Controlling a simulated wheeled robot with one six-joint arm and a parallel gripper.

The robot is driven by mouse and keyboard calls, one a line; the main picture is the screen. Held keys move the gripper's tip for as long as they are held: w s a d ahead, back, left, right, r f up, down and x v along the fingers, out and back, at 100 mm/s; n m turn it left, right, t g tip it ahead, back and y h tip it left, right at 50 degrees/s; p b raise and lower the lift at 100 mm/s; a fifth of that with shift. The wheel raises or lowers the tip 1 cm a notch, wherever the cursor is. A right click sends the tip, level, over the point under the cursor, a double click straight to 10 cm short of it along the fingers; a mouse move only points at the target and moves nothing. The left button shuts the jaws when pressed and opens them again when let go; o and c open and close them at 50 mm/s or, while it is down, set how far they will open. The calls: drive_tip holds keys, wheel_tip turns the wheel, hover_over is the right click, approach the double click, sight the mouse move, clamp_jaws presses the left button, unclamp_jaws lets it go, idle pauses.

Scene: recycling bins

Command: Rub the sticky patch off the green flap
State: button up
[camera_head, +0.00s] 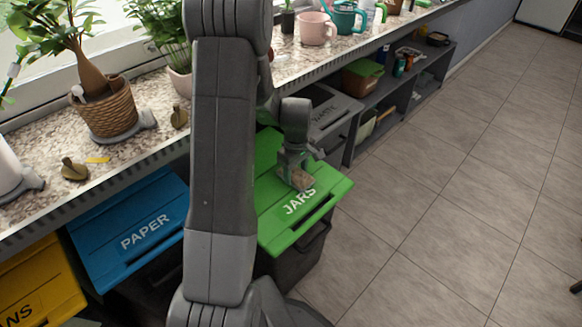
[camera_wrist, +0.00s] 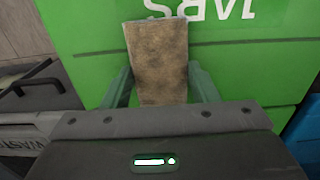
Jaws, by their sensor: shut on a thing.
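The green flap (camera_head: 325,187) is the lid of the bin marked JARS, right of my arm in the head view. It fills most of the wrist view (camera_wrist: 250,65), with its white lettering upside down at the top. My gripper (camera_head: 296,168) is over the flap, pointing down, shut on a brown, mottled sponge-like block (camera_wrist: 158,60). In the head view the block (camera_head: 297,180) is at the flap's surface beside the lettering; I cannot tell if it touches. I see no distinct sticky patch; the block and gripper hide part of the flap.
A blue PAPER bin (camera_head: 140,225) and a yellow bin (camera_head: 40,285) stand to the left. A grey bin (camera_head: 335,108) stands behind the green one. The stone counter (camera_head: 140,148) holds potted plants and mugs.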

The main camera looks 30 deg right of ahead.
sight(297, 174)
drive_tip(key=shift+s, duration=0.25)
wheel_tip(297, 174, up, 7)
drive_tip(key=p, duration=0.5)
idle(0.5)
drive_tip(key=o, duration=0.3)
drive_tip(key=c, duration=0.3)
drive_tip(key=shift+d+f+b, duration=0.1)
drive_tip(key=shift+f+b, duration=1.8)
drive_tip(key=shift+f, duration=1.05)
drive_tip(key=shift+f+b, duration=0.4)
drive_tip(key=shift+f, duration=0.2)
